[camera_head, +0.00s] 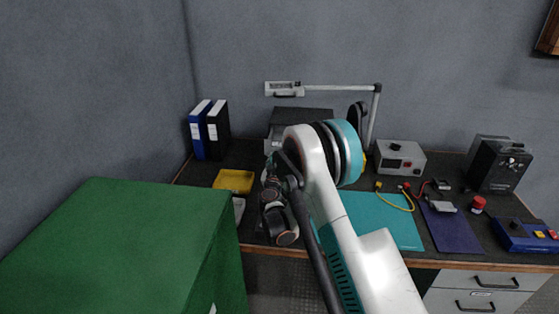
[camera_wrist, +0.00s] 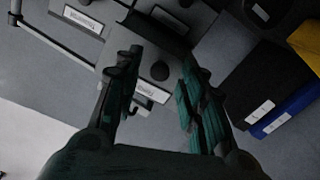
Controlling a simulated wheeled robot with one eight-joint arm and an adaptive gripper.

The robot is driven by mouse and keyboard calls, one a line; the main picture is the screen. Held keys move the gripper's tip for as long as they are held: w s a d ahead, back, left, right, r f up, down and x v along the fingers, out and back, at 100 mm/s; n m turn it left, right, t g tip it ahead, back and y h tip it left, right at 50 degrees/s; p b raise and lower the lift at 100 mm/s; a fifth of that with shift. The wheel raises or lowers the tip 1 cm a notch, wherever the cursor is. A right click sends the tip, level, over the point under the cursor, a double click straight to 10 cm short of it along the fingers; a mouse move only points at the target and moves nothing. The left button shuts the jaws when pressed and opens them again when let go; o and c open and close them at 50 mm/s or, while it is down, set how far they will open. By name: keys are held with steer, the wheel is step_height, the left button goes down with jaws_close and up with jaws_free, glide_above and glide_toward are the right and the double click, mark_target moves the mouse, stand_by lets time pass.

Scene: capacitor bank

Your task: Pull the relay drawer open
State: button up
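A grey drawer unit (camera_head: 302,114) stands at the back of the bench in the head view, partly hidden behind my arm. In the wrist view, turned about upside down, a grey drawer front (camera_wrist: 150,52) shows a dark round knob (camera_wrist: 160,70) and a white label (camera_wrist: 145,91) too small to read surely. My gripper (camera_wrist: 160,60) is open, with one dark finger on each side of the knob. The knob shows between the fingers, and I see no contact. Whether this is the relay drawer I cannot tell. The fingers are hidden in the head view.
A lamp arm (camera_head: 335,87) crosses above the unit. A green cabinet (camera_head: 120,235) stands front left. A teal mat (camera_head: 385,221) and a grey device (camera_head: 401,158) are right.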

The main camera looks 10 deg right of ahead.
steer(key=shift+s, duration=0.1)
steer(key=v, duration=1.1)
steer(key=shift+s+a, duration=0.2)
steer(key=shift+s, duration=0.15)
steer(key=shift+r, duration=0.1)
